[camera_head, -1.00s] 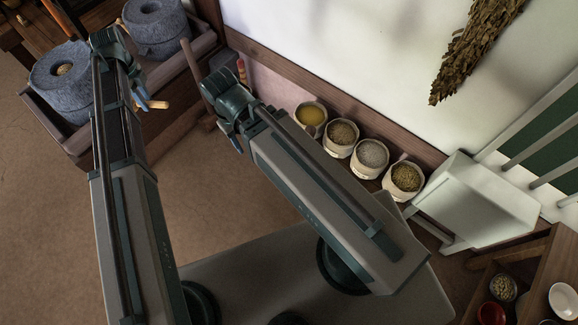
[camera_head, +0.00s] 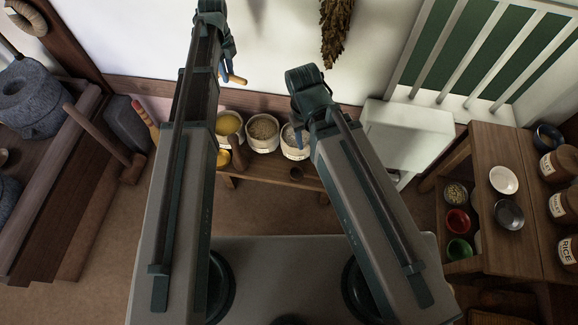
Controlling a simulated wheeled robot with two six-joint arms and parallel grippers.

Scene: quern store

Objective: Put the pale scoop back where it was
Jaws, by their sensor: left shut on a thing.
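My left gripper (camera_head: 228,70) is raised in front of the white wall, above the sacks. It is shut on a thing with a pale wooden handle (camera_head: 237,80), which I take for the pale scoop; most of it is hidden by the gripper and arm. My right gripper (camera_head: 299,132) points down by the sacks at the middle right; its fingers are mostly hidden behind its own wrist, so I cannot tell how they stand.
Sacks of yellow grain (camera_head: 228,124), brown grain (camera_head: 263,130) and pale grain (camera_head: 294,146) stand on a low bench (camera_head: 270,172) along the wall. A small dark cup (camera_head: 297,173) is on the bench. A white cabinet (camera_head: 408,135) and a shelf (camera_head: 490,150) with bowls stand right. Millstones (camera_head: 35,95) are left.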

